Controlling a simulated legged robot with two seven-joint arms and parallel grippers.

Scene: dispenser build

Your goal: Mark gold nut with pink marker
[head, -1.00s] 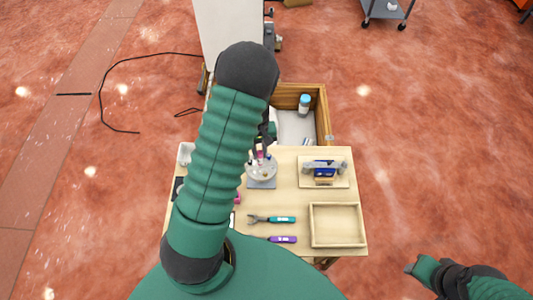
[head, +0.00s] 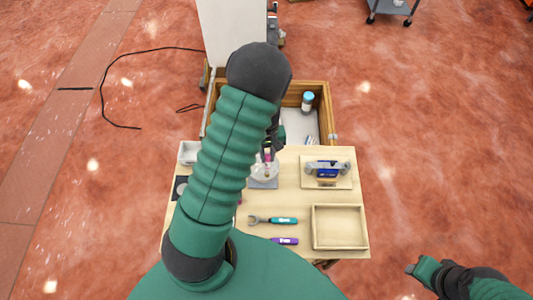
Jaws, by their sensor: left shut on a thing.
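My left gripper (head: 270,148) is mostly behind my own green arm. It is shut on a slim upright thing with a pink part, which looks like the pink marker (head: 267,157). It is over a pale round dish (head: 264,172) on a grey square pad. The gold nut is not clear to me; small coloured bits at the dish are too small to tell apart. Whether the marker tip touches anything cannot be told. My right gripper (head: 412,268) is at the lower right, off the table, its jaws too small to read.
The wooden table (head: 290,205) bears a teal-handled wrench (head: 284,220), a purple-handled tool (head: 285,241), an empty wooden tray (head: 340,246) and a blue-and-grey device (head: 325,169) on a board. Behind is an open wooden box (head: 327,110) holding a blue-capped bottle (head: 308,101).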

